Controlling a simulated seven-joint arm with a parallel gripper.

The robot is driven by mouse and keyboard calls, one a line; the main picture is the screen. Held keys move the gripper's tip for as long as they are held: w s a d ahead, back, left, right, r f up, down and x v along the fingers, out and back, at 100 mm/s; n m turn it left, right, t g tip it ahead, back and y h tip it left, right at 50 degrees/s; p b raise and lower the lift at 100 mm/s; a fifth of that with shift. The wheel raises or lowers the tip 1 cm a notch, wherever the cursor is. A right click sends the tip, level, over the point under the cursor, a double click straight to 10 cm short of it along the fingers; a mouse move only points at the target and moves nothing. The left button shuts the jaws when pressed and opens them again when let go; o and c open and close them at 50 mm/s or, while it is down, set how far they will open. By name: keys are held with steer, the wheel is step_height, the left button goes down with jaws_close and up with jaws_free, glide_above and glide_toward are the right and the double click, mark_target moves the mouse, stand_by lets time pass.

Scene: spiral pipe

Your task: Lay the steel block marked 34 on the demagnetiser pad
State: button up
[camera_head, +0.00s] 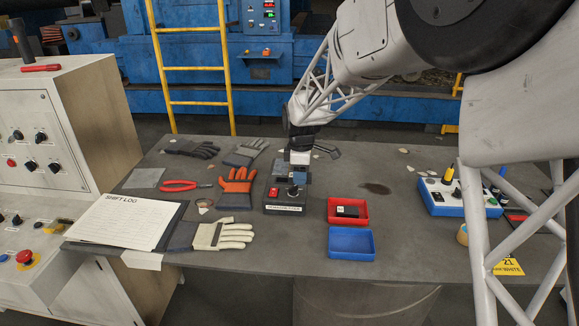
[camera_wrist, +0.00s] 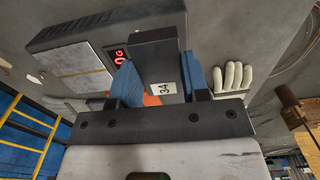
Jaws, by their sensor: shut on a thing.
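The steel block marked 34 (camera_wrist: 155,50) is a dark bar with a white number label. My gripper (camera_wrist: 160,85) is shut on it, with a blue finger on each side. In the wrist view the demagnetiser (camera_wrist: 100,27) shows a pale pad (camera_wrist: 80,70) and a red lit display, left of the block. The block overlaps the box's edge in that view. I cannot tell whether they touch.
A red tray (camera_head: 361,220) holding a dark block (camera_head: 347,211) and an empty blue tray (camera_head: 351,257) stand to the right. Several gloves, including an orange one (camera_head: 236,186), red pliers (camera_head: 178,185) and a shift log (camera_head: 124,221) lie to the left. The table (camera_head: 410,240) right of the trays is partly clear.

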steer(key=shift+w, duration=0.15)
steer(key=w+a, duration=0.1)
steer(key=w, duration=0.4)
steer(key=w+a+f, duration=0.1)
steer(key=w+a, duration=0.1)
steer(key=w, duration=0.3)
steer(key=w+a, duration=0.1)
steer(key=w, duration=0.4)
steer(key=shift+a+f, duration=0.25)
steer(key=shift+a, duration=0.1)
steer(key=shift+f, duration=1.75)
steer(key=shift+f, duration=0.1)
steer(key=o, duration=1.2)
steer(key=shift+f, duration=0.1)
step_height(320, 180, up, 12)
steer(key=shift+r, duration=0.2)
